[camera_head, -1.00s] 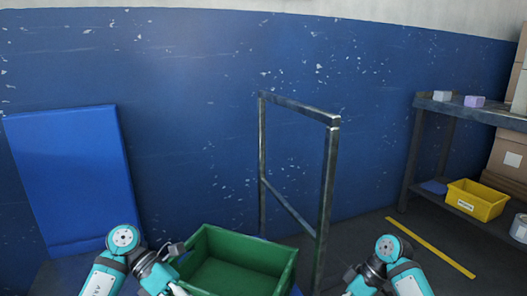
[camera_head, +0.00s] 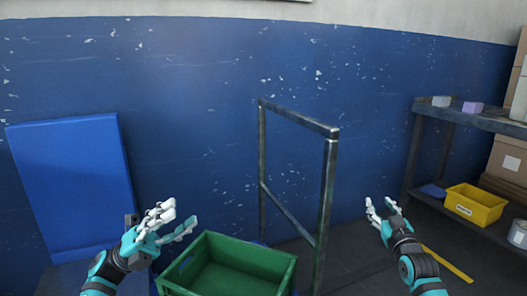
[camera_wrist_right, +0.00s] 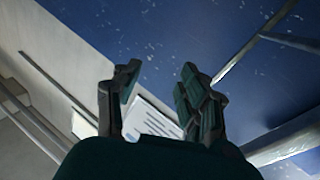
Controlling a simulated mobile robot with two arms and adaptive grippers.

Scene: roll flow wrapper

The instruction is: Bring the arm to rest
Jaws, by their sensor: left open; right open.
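My left gripper (camera_head: 172,222) is open and empty, raised beside the left edge of the green crate in the head view. My right gripper (camera_head: 382,211) is open and empty, raised to the right of the metal frame in the head view. In the right wrist view the right gripper's two fingers (camera_wrist_right: 155,103) stand apart with nothing between them. Both arms come up from the bottom of the head view.
A green crate (camera_head: 186,284) stands at the bottom centre. A metal frame (camera_head: 328,190) rises behind it. A blue panel (camera_head: 70,185) leans at left. A shelf (camera_head: 470,117) at right holds small boxes and a yellow bin (camera_head: 474,206). A yellow line (camera_head: 449,264) marks the floor.

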